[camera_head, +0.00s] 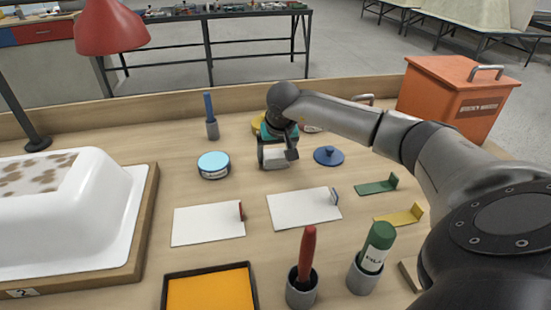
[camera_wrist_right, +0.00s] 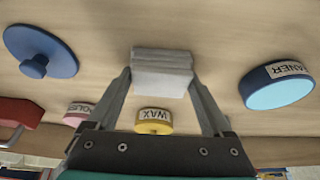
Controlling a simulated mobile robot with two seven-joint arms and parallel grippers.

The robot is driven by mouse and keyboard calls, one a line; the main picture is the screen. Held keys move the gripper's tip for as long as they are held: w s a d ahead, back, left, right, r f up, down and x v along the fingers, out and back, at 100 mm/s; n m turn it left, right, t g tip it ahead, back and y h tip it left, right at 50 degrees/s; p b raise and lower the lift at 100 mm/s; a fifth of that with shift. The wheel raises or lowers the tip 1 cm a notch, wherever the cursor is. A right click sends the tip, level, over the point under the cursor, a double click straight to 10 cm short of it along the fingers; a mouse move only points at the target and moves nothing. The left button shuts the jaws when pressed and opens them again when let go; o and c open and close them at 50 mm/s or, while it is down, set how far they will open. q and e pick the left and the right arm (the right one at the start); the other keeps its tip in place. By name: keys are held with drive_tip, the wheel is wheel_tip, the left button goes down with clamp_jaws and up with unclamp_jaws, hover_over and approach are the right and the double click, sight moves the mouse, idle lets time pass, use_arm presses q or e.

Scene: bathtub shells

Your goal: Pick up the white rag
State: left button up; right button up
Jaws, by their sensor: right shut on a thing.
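The white rag (camera_head: 274,158) is a small folded white block at the middle of the bench. In the right wrist view the rag (camera_wrist_right: 163,70) sits between the two fingertips, which press on its sides. My right gripper (camera_head: 277,150) reaches in from the right, points down and is shut on the rag. It also shows in the right wrist view (camera_wrist_right: 163,88). Whether the rag touches the bench or hangs just above it, I cannot tell. My left gripper is not in view.
A blue-topped tin (camera_head: 214,164) stands left of the rag, a blue knobbed disc (camera_head: 328,156) right. A yellow wax tin (camera_wrist_right: 154,121) is close behind. White sheets (camera_head: 303,207) lie in front. A bathtub shell (camera_head: 110,215) is left, an orange box (camera_head: 450,95) at back right.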

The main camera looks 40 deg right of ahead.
sight(275, 153)
drive_tip(key=shift+r, duration=0.65)
wheel_tip(275, 153, up, 4)
drive_tip(key=shift+f+p, duration=0.1)
drive_tip(key=shift+p, duration=0.65)
wheel_tip(275, 153, up, 4)
drive_tip(key=shift+r+p, duration=0.1)
drive_tip(key=shift+p, duration=0.45)
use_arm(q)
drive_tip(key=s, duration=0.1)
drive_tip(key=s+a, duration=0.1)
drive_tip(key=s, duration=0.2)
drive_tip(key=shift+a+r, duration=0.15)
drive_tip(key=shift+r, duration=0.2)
use_arm(e)
drive_tip(key=shift+r, duration=0.4)
drive_tip(key=o, duration=0.8)
drive_tip(key=c, duration=0.7)
